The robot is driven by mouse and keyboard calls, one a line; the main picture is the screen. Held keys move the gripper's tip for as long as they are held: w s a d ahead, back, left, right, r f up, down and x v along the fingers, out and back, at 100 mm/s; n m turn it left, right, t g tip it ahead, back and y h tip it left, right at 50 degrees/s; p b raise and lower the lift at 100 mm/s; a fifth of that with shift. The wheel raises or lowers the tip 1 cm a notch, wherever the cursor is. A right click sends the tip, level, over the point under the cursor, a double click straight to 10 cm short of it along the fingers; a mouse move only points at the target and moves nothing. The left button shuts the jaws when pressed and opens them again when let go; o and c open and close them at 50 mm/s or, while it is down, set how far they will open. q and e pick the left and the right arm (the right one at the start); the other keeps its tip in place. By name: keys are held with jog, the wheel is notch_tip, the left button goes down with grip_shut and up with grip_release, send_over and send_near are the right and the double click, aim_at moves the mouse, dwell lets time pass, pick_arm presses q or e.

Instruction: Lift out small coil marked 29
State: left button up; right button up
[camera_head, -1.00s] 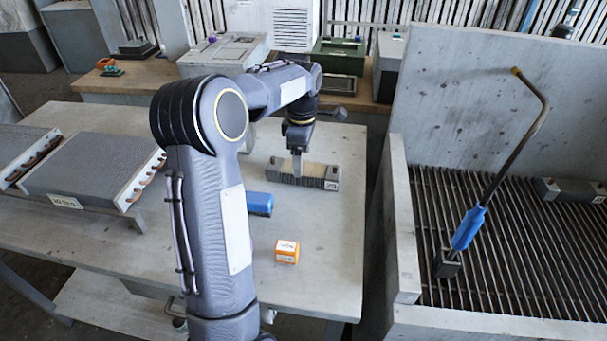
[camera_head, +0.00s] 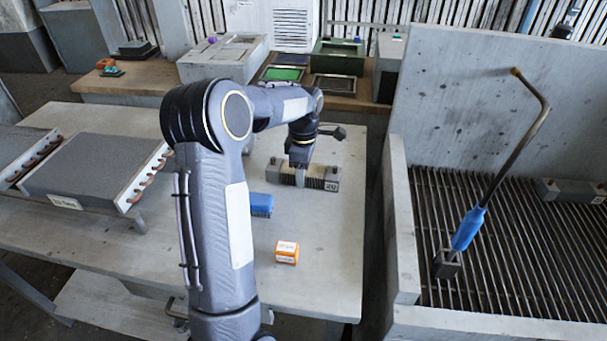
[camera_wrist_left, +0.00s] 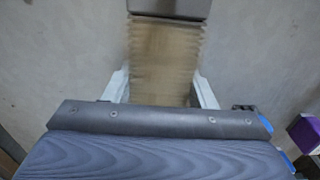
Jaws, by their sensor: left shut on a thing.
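The small coil (camera_head: 318,178) is a finned block with grey end caps. It lies on the grey table, and the tag on its right end appears to read 29, though it is small. My left gripper (camera_head: 301,178) reaches down over its middle and is shut on it. In the left wrist view the coil's tan ribbed fins (camera_wrist_left: 165,58) run between the two pale fingers (camera_wrist_left: 162,90), one on each side. The fingertips are partly hidden by the gripper body. My right gripper is not in view.
A blue brush-like block (camera_head: 261,204) and an orange-and-white box (camera_head: 287,252) are on the table nearby. A large coil (camera_head: 90,172) stands at left. To the right is a walled basin (camera_head: 404,235) with a grate, a blue-handled wand (camera_head: 468,229) and another small coil (camera_head: 572,190).

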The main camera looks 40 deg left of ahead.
pick_arm(q)
jog(key=c, duration=0.3)
jog(key=shift+r, duration=0.15)
jog(key=shift+c, duration=0.2)
jog(key=shift+w+r, duration=0.1)
jog(key=shift+r, duration=0.45)
jog(key=s+a+r, duration=0.1)
jog(key=r, duration=0.1)
jog(key=s+r, duration=0.1)
jog(key=r, duration=0.2)
jog(key=s+a+r, duration=0.1)
jog(key=s+r, duration=0.1)
jog(key=shift+s+a+r, duration=0.1)
jog(key=shift+a+r, duration=0.15)
jog(key=shift+a, duration=0.05)
jog(key=s+a+r, duration=0.4)
jog(key=s, duration=0.4)
jog(key=shift+a+b, duration=0.4)
jog(key=shift+b, duration=0.05)
jog(key=shift+w+r, duration=0.1)
jog(key=shift+d, duration=0.1)
